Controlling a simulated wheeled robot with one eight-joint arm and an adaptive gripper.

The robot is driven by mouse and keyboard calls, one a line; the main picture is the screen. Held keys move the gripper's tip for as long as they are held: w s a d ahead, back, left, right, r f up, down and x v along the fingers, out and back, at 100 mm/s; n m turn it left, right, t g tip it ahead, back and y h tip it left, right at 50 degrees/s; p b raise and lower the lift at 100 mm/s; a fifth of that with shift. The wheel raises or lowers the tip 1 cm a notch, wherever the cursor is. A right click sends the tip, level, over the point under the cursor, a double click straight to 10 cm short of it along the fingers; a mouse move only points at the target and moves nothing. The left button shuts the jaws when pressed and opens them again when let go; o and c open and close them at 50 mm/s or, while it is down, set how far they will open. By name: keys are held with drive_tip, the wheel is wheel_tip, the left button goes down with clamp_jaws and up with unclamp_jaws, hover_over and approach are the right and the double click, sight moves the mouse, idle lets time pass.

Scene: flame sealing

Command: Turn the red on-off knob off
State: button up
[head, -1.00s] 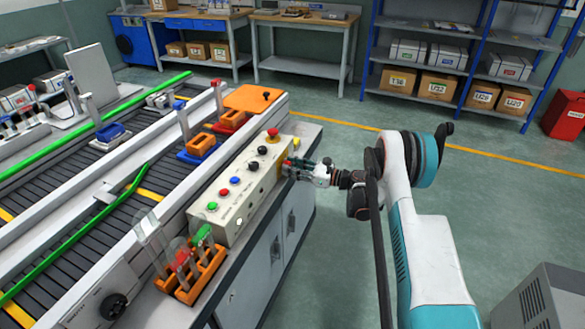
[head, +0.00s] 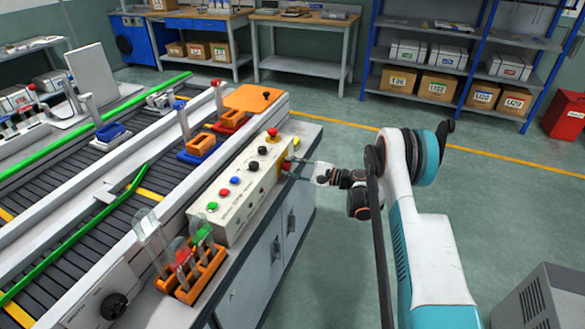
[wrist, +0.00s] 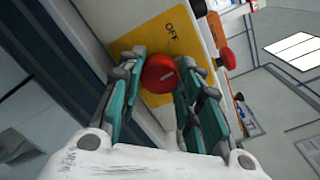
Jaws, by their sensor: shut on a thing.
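The red on-off knob (wrist: 160,73) sits on a yellow plate (wrist: 133,45) marked "OFF" on the end face of the control box. It has a pale line on its face, slanting in the wrist view. My gripper (wrist: 160,85) has its teal-sided fingers on either side of the knob and is shut on it. In the head view my gripper (head: 299,164) reaches the right end of the pale control box (head: 236,211); the knob is small and mostly hidden there.
The control box top carries coloured buttons and a red mushroom button (head: 273,132). An orange rack (head: 190,285) with tubes stands at the near end of the bench. A conveyor (head: 90,235) lies to the left. The floor right of the bench is clear around my arm.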

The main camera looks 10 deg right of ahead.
drive_tip(key=n, duration=0.4)
drive_tip(key=shift+n, duration=1.8)
drive_tip(key=shift+f+n, duration=0.1)
drive_tip(key=shift+n, duration=0.2)
drive_tip(key=o, duration=1.1)
drive_tip(key=shift+s, duration=0.1)
drive_tip(key=v, duration=1.2)
drive_tip(key=shift+a, duration=0.1)
